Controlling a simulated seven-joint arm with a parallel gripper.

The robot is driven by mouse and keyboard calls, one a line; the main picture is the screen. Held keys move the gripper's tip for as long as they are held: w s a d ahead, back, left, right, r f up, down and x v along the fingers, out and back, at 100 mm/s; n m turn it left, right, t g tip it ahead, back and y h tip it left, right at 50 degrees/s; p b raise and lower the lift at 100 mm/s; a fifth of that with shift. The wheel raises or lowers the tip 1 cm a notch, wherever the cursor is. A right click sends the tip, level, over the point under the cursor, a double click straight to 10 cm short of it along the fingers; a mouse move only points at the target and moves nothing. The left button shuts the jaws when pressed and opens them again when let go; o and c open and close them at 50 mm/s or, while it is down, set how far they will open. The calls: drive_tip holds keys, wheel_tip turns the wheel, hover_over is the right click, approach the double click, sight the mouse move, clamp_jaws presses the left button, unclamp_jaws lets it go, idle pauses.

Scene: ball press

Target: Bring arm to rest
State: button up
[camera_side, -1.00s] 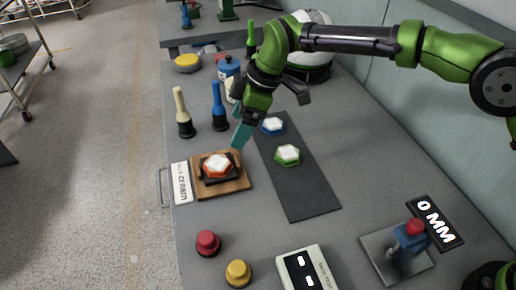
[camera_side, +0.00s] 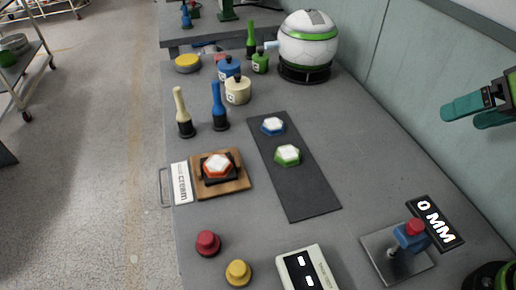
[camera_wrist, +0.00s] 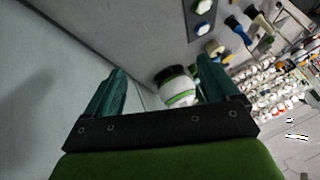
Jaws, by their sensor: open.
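My gripper (camera_side: 478,112) is at the right edge of the side view, raised beside the wall and away from the table objects. Its two teal fingers are apart with nothing between them. In the wrist view my gripper (camera_wrist: 160,85) also shows its fingers spread and empty. Most of my arm is outside the side view.
An orange-and-white hexagonal piece (camera_side: 217,165) sits on a wooden board (camera_side: 237,184). Blue (camera_side: 273,126) and green (camera_side: 288,154) pieces lie on a dark mat (camera_side: 310,203). A large white ball (camera_side: 306,40) stands at the back. A blue device with red top (camera_side: 410,236) is front right.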

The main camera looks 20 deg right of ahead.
drive_tip(key=shift+s+d+f+m, duration=0.35)
drive_tip(key=shift+s+f+m, duration=0.1)
drive_tip(key=shift+s, duration=0.2)
drive_tip(key=shift+s+d+f+m, duration=0.35)
drive_tip(key=shift+s+f, duration=0.1)
drive_tip(key=shift+s, duration=0.15)
